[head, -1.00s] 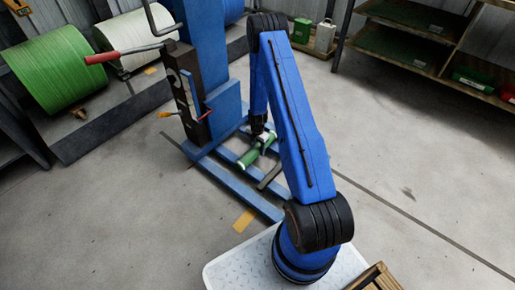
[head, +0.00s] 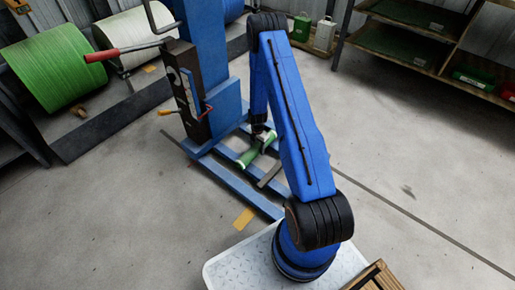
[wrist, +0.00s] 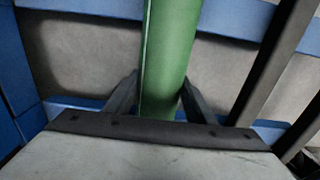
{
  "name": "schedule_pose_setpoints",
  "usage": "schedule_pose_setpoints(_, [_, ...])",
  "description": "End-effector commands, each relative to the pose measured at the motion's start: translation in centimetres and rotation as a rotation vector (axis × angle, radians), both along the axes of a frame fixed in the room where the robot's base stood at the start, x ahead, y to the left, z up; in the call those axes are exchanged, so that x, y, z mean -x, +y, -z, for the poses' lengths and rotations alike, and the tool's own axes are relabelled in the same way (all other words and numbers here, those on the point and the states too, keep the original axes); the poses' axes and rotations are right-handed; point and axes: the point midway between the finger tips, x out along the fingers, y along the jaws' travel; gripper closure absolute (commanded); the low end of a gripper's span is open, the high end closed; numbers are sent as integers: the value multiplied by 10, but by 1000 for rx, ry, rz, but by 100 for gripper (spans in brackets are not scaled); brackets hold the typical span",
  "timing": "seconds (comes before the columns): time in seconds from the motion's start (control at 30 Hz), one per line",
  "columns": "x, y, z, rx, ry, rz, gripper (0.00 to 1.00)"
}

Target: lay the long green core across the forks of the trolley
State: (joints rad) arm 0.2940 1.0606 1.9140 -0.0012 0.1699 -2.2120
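The long green core (head: 247,158) is over the blue forks (head: 240,189) of the trolley (head: 207,75) in the head view. In the wrist view the core (wrist: 170,55) runs upward from my gripper (wrist: 160,92), crossing in front of a blue fork bar (wrist: 232,20). The two dark fingers lie against opposite sides of the core, and my gripper is shut on it. My blue arm hides part of the core and forks in the head view. I cannot tell whether the core touches the forks or hangs just above them.
A red-handled crank (head: 122,51) sticks out from the trolley's mast. Large green (head: 52,66) and white (head: 135,35) reels stand at the left. Shelving (head: 425,40) stands at the back right.

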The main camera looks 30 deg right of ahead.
Motion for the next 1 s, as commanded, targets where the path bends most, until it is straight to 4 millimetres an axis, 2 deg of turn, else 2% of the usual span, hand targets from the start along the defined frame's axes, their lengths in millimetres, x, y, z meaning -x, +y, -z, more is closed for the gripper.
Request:
schedule_pose_setpoints(0.03, [0,0,0,0,-1,0,39])
schedule_pose_setpoints(0.07, [0,0,0,0,-1,0,32])
schedule_pose_setpoints(0.1, [0,0,0,0,-1,0,29])
schedule_pose_setpoints(0.47, [-1,0,-4,1,-1,0,29])
schedule_pose_setpoints(0.67, [-1,0,-28,1,-3,0,29])
schedule_pose_setpoints(1.0, [-1,0,-88,1,-4,0,29])
